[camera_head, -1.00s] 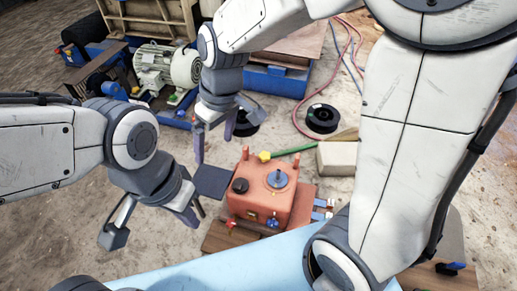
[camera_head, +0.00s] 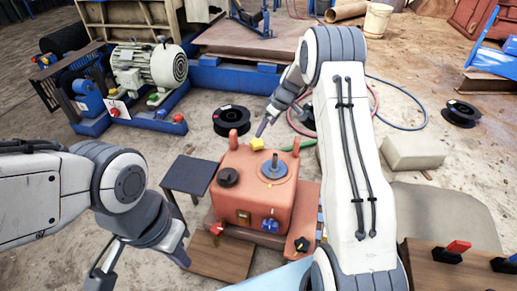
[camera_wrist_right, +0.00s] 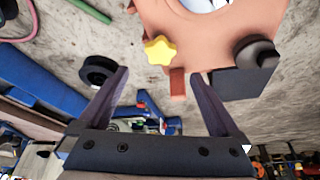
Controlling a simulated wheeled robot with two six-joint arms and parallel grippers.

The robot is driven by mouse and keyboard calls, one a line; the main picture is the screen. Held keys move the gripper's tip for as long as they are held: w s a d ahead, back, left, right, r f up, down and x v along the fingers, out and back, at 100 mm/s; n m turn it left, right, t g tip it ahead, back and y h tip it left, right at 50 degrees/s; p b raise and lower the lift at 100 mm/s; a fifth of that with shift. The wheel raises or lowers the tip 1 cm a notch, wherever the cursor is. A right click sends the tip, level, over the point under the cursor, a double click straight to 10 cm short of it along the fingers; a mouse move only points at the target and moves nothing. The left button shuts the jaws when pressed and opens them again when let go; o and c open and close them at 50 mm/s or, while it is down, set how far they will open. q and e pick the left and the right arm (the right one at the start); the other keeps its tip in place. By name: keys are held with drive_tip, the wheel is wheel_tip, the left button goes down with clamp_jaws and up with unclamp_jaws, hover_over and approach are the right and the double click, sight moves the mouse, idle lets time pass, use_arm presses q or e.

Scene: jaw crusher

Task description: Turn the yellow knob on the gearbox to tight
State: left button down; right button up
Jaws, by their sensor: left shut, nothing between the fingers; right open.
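The orange gearbox (camera_head: 245,200) stands on the ground in the middle of the head view. Its yellow knob (camera_head: 257,144) sits at the far top edge, and it also shows in the right wrist view as a star-shaped knob (camera_wrist_right: 159,50). My right gripper (camera_head: 262,128) is just beyond the knob in the head view, partly hidden by its own wrist. In the right wrist view my right gripper (camera_wrist_right: 158,76) is open, with the knob ahead between the finger lines and nothing held. My left gripper (camera_head: 181,258) is shut and empty, low at the left of the gearbox.
A dark small table (camera_head: 189,174) stands left of the gearbox. Black spools (camera_head: 231,120) and a motor (camera_head: 148,68) on a blue frame lie behind. A beige block (camera_head: 413,152) is at the right. A wooden board (camera_head: 222,258) lies in front of the gearbox.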

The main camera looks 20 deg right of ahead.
sight(257, 142)
drive_tip(key=b+x, duration=0.4)
drive_tip(key=x, duration=0.6)
drive_tip(key=shift+a, duration=0.1)
drive_tip(key=shift+c, duration=0.3)
